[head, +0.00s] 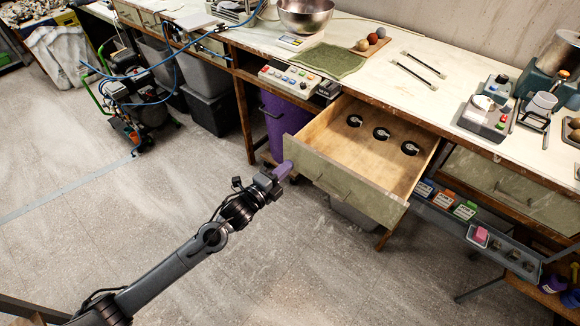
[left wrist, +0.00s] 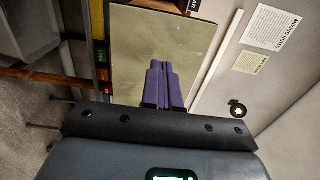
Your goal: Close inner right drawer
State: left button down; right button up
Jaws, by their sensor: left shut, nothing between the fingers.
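The open drawer (head: 372,202) has a grey-green front with a bar handle and pale wooden insides. It is pulled well out from under the workbench. My left gripper (head: 284,170) has purple fingers, shut and empty, at the left end of the drawer front. I cannot tell whether the fingertips touch the panel. In the left wrist view, the shut fingers (left wrist: 159,84) point at a flat grey-green panel (left wrist: 138,40) that looks like the drawer front. My right gripper is in neither view.
Three round black items (head: 381,133) lie inside the drawer. A purple bin (head: 284,117) stands under the bench, left of the drawer. Another closed drawer (head: 505,190) and a grey tray (head: 497,247) are to the right. The floor in front is clear.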

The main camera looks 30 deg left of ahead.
pick_arm(q)
jog(key=shift+w+d+b, duration=0.15)
jog(key=shift+w+b, duration=0.15)
jog(key=shift+w, duration=0.9)
jog(key=shift+w, duration=0.1)
